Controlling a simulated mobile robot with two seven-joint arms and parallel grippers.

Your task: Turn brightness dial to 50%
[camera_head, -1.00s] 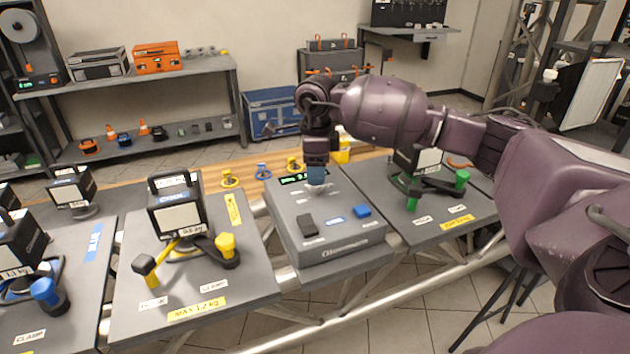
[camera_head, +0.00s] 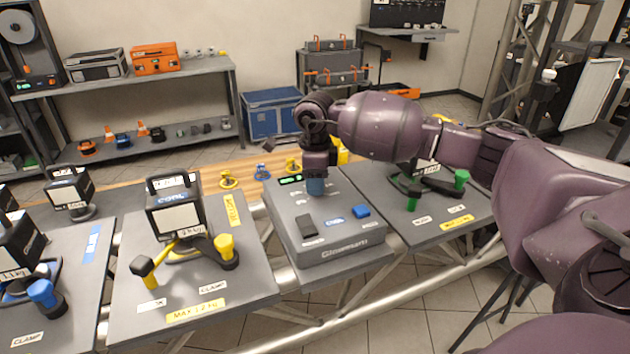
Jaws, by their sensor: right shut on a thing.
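The grey control box (camera_head: 345,248) sits on the middle panel of the bench, with a black switch (camera_head: 307,226), a blue button (camera_head: 360,211) and a small green-lit display (camera_head: 290,180) on its top. The display's digits are too small to read. My left gripper is not in view.
A lamp with yellow knobs (camera_head: 176,215) stands on the left panel. Another lamp with green knobs (camera_head: 461,178) stands right of the box, partly behind my right arm.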

